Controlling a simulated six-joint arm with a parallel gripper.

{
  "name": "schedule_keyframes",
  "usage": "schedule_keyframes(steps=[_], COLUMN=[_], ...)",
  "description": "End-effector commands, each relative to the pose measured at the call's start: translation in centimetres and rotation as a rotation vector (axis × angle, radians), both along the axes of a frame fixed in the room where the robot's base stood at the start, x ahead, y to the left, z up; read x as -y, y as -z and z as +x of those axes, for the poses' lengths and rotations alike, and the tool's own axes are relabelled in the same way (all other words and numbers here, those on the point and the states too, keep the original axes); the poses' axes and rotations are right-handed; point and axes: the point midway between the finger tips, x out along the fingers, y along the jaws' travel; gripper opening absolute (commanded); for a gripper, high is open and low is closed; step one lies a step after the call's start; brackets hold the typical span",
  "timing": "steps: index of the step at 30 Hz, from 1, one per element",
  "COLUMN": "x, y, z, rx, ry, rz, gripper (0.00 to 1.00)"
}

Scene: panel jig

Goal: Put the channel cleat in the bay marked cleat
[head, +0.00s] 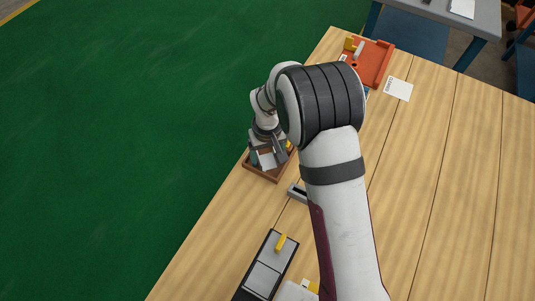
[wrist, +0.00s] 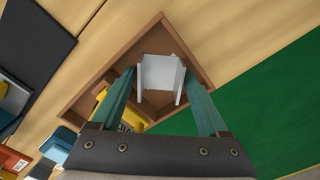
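The channel cleat (wrist: 160,75) is a pale grey U-shaped piece with raised side walls. It is in a brown wooden tray (wrist: 112,45) in the wrist view. My gripper (wrist: 160,72) is above the tray with its two teal fingers apart, one on each side of the cleat. I see no clear contact between fingers and cleat. In the head view my gripper (head: 268,150) is over the same tray (head: 262,176), and the pale cleat (head: 266,159) shows partly beneath it. I cannot read any bay marked cleat.
A yellow piece (wrist: 131,118) lies in the tray beside the left finger. A black fixture (head: 246,291) with grey panels and a yellow block stands in front. A small grey slotted part (head: 297,192) is near my arm. An orange tray (head: 378,62) and white card (head: 398,89) are at the back.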

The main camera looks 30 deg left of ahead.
Motion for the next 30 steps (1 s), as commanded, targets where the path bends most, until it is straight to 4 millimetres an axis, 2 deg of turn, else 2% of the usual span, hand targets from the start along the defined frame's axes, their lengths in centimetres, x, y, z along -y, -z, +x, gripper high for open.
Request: schedule_keyframes(steps=[2, 11, 14, 21, 24, 30], x=[0.0, 0.0, -0.1, -0.1, -0.1, 0.0], y=[0.0, -0.4, -2.3, -9.0, -11.0, -12.3], z=[0.0, 0.0, 0.1, 0.1, 0.1, 0.0], rx=[0.000, 0.001, 0.004, 0.004, 0.004, 0.001], ry=[0.000, 0.000, 0.000, -0.001, 0.000, -0.001], rz=[0.000, 0.001, 0.004, 0.004, 0.002, 0.001], gripper=[0.92, 0.92, 0.92, 0.92, 0.92, 0.92])
